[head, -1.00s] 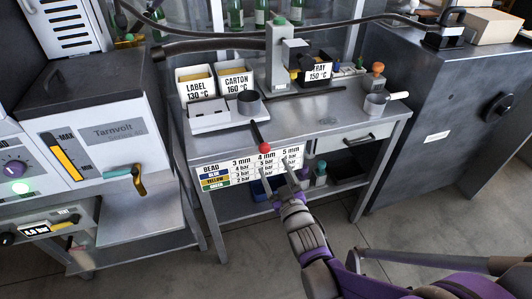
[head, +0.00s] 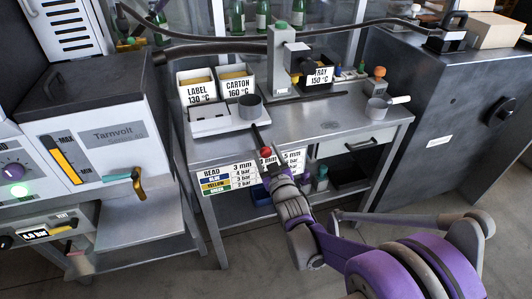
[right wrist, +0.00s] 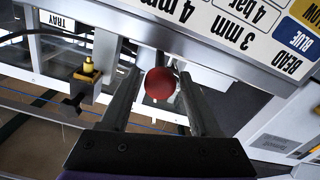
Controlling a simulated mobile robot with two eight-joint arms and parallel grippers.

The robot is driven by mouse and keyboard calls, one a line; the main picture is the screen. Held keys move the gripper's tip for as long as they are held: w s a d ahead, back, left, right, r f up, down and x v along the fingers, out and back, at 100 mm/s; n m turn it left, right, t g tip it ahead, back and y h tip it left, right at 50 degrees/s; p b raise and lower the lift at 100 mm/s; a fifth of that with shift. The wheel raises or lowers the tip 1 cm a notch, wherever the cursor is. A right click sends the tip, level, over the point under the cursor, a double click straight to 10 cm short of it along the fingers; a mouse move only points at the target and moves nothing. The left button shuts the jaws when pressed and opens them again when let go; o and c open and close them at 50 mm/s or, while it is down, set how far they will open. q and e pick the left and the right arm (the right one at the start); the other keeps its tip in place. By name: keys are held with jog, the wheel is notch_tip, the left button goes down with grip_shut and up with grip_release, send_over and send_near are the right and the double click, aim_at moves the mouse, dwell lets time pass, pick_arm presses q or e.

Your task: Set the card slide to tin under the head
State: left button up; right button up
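A red ball knob (head: 265,153) sits on the end of a short dark rod at the front edge of the steel bench (head: 320,120). My right gripper (head: 268,164) is at the knob. In the right wrist view the red knob (right wrist: 160,84) lies between its two open fingers, with a small gap on each side. A grey post (head: 279,55) with a green top stands at the back of the bench, with a head unit (head: 297,58) beside it. I cannot read any slide marking or setting. My left gripper is not in view.
White bins marked LABEL (head: 197,92) and CARTON (head: 237,84) stand at the back left. A bead chart (head: 228,178) hangs on the bench front, close to my right gripper.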

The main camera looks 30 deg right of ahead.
grip_shut()
dwell(1.2)
